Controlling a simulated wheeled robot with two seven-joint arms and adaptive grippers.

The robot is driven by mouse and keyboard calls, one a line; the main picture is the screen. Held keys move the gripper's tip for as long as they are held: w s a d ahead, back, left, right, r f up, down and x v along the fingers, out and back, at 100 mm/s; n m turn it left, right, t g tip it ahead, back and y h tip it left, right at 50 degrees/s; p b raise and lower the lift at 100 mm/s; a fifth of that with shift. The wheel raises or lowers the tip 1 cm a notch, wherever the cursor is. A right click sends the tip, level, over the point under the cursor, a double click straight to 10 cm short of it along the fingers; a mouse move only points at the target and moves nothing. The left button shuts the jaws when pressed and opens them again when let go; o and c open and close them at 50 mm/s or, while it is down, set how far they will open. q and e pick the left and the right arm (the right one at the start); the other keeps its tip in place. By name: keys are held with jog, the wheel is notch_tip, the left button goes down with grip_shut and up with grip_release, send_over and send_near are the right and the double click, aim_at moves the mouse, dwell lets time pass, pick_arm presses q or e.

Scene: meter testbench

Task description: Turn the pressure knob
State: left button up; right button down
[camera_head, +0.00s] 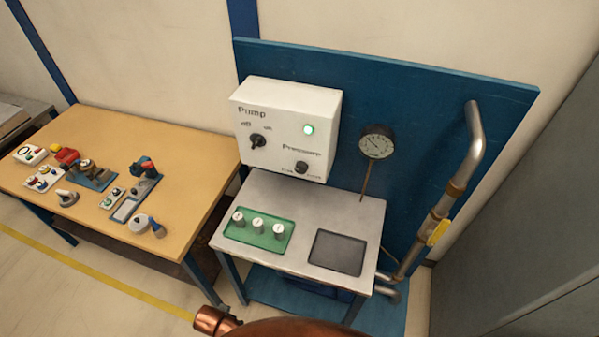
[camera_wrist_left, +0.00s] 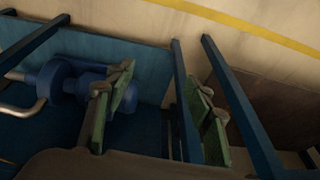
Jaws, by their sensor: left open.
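The pressure knob (camera_head: 301,167) is a small dark knob at the lower right of the white pump box (camera_head: 282,95), under the label "Pressure". A larger black pump switch (camera_head: 258,141) and a lit green lamp (camera_head: 308,129) are on the same face. A round pressure gauge (camera_head: 376,144) is to the right of the box. My right gripper is not in view.
Below the box, a grey bench (camera_head: 357,213) holds a green tray (camera_head: 232,232) with several white pieces and a dark tray (camera_head: 338,252). A pipe with a yellow valve handle (camera_head: 437,232) is at right. A wooden table (camera_head: 185,160) with parts is at left. Blue frame legs (camera_wrist_left: 185,100) show near my left gripper.

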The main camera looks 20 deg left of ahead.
pick_arm(q)
jog(key=w+r+t, duration=0.1)
jog(key=w+r, duration=0.3)
jog(key=r, duration=0.8)
jog(key=m+t+h, duration=0.1)
jog(key=m+t, duration=0.3)
jog(key=t, duration=1)
send_near(300, 170)
jog(key=w, duration=0.9)
jog(key=shift+d, duration=0.1)
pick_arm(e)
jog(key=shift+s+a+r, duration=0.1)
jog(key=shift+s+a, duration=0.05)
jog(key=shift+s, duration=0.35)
pick_arm(q)
jog(key=shift+c, duration=0.3)
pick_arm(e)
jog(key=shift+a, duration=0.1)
